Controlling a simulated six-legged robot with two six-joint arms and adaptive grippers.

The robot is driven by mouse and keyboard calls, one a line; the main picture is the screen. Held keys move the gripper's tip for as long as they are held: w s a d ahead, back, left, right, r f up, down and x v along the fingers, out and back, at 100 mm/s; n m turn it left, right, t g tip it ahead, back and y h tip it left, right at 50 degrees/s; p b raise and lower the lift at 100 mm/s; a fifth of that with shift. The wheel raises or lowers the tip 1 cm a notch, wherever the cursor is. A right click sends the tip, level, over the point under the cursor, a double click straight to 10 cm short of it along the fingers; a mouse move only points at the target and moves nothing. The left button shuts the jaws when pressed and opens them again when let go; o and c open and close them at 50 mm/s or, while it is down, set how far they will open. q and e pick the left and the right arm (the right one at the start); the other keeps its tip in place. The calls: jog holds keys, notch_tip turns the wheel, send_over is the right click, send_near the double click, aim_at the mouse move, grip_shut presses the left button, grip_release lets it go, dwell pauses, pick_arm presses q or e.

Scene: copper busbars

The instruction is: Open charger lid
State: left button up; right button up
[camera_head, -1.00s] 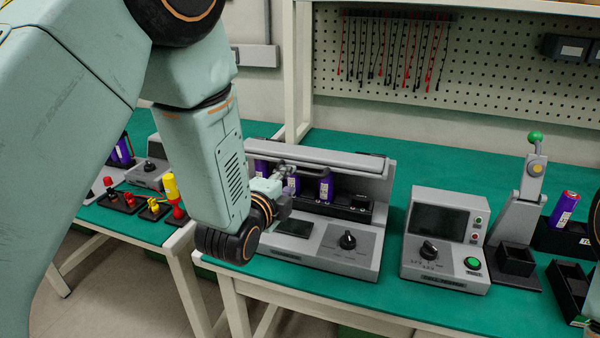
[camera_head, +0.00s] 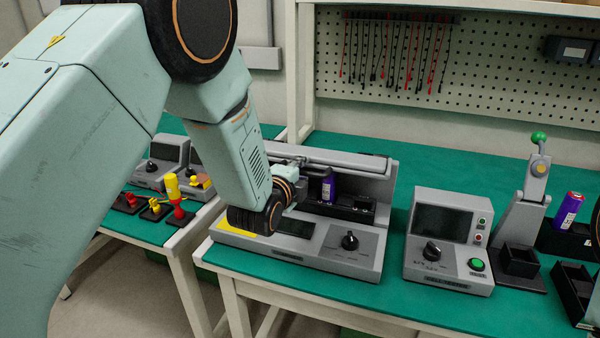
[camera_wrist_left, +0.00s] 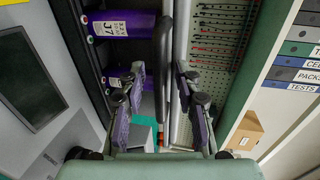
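The grey charger (camera_head: 365,258) stands on the green bench in the head view, with a dial and small screen on its front. Its grey lid (camera_head: 372,180) stands raised behind the cell slots; its exact angle is hard to tell. A dark bar handle (camera_head: 345,159) runs along the lid's top and shows in the left wrist view (camera_wrist_left: 162,60). My left gripper (camera_head: 300,163) is at the left part of this bar. In the left wrist view, its two fingers (camera_wrist_left: 160,104) are apart, one on each side of the bar; contact is unclear. My right gripper is not in view.
Purple cells (camera_wrist_left: 122,24) sit in the charger's black slots. A tester box (camera_head: 449,238) and a lever press (camera_head: 527,200) stand to the right. A pegboard with hanging leads (camera_head: 480,75) is behind. Plugs on small stands (camera_head: 173,190) are at left.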

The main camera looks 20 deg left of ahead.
pick_arm(q)
jog(key=shift+c, duration=0.3)
jog(key=c, duration=0.6)
grip_shut()
